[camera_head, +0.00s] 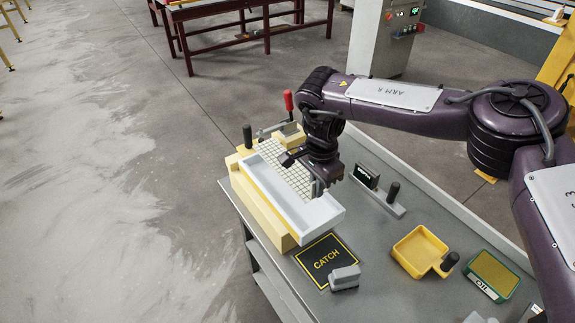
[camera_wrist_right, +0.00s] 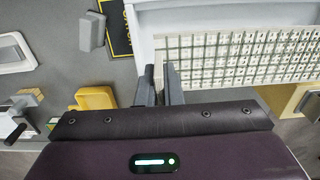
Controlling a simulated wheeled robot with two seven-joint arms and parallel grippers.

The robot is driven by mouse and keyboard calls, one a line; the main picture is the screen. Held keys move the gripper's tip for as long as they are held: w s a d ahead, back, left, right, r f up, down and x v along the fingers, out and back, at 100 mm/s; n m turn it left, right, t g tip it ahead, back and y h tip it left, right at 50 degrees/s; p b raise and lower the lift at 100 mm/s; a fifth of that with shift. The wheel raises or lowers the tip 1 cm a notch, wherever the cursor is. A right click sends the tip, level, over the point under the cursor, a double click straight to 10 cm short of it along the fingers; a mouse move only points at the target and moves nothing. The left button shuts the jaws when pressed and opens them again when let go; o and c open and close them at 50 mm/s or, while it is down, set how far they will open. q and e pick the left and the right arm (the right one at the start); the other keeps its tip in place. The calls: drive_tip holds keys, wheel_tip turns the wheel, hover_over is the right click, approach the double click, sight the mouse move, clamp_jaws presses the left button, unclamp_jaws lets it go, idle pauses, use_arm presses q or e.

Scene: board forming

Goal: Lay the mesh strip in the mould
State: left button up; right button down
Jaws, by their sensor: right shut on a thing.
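The mesh strip (camera_head: 284,172) is a pale grid with small square openings. In the head view it lies lengthwise over the white mould (camera_head: 322,214), which sits on a cream-yellow block (camera_head: 262,213). My right gripper (camera_head: 318,186) is over the mould, toward its near right part. In the right wrist view its two fingers (camera_wrist_right: 160,88) are shut on the near end of the mesh strip (camera_wrist_right: 240,62), and the white mould wall (camera_wrist_right: 215,18) shows beside the strip. I cannot tell whether the strip touches the mould floor. My left gripper is not in view.
A red-handled clamp (camera_head: 288,101) stands at the mould's far end. A black CATCH mat (camera_head: 313,250) with a grey block (camera_head: 345,278) lies at the near end. A yellow scoop-like tray (camera_head: 420,248) and a green-edged tray (camera_head: 493,273) stand to the right on the grey bench (camera_head: 385,290).

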drive_tip(key=shift+f, duration=0.25)
drive_tip(key=c, duration=1.2)
unclamp_jaws()
drive_tip(key=shift+o, duration=0.2)
drive_tip(key=shift+r, duration=0.1)
drive_tip(key=shift+r+b, duration=0.25)
drive_tip(key=shift+b, duration=0.05)
wheel_tip(320, 180, up, 6)
drive_tip(key=shift+r+b, duration=0.15)
drive_tip(key=shift+b, duration=1.1)
drive_tip(key=shift+r, duration=0.45)
